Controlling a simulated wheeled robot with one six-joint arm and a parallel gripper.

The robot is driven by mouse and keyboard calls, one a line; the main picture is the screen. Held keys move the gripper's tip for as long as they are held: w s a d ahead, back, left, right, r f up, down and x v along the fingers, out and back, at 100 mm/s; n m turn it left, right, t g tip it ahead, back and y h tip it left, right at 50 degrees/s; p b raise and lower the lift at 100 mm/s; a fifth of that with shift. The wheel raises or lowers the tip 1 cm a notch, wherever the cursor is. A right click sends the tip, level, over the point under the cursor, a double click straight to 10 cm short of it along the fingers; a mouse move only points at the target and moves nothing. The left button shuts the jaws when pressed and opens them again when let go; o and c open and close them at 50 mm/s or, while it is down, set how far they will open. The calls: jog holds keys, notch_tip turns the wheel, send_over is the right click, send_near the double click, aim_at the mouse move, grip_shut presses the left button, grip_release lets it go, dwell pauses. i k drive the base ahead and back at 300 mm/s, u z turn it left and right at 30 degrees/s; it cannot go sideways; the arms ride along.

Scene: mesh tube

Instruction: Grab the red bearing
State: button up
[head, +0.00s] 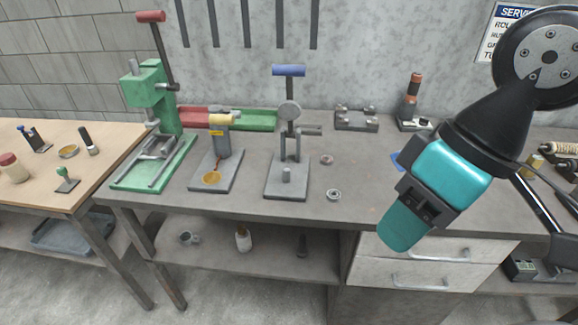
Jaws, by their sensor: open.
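A small reddish bearing (327,159) lies on the grey workbench, just right of the press with the blue handle. A silver bearing (334,195) lies nearer the bench's front edge, apart from it. My gripper (404,230), teal and black, hangs from the upper right in front of the bench and drawers. It is open, and no object shows in it. It is to the right of both bearings and lower in the picture, touching neither. The gap between its fingers is not clearly visible from this angle.
The blue-handled press (287,180) stands left of the bearings. A yellow-labelled fixture (217,172) and a green press (156,160) stand further left. A grey block (356,119) and an orange-topped device (413,110) stand at the back. The bench between the bearings and my gripper is mostly clear.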

aim_at(326, 160)
jog(key=u, duration=1.95)
jog(key=i, duration=1.25)
jog(key=z, duration=1.95)
jog(key=i, duration=0.5)
jog(key=u, duration=0.05)
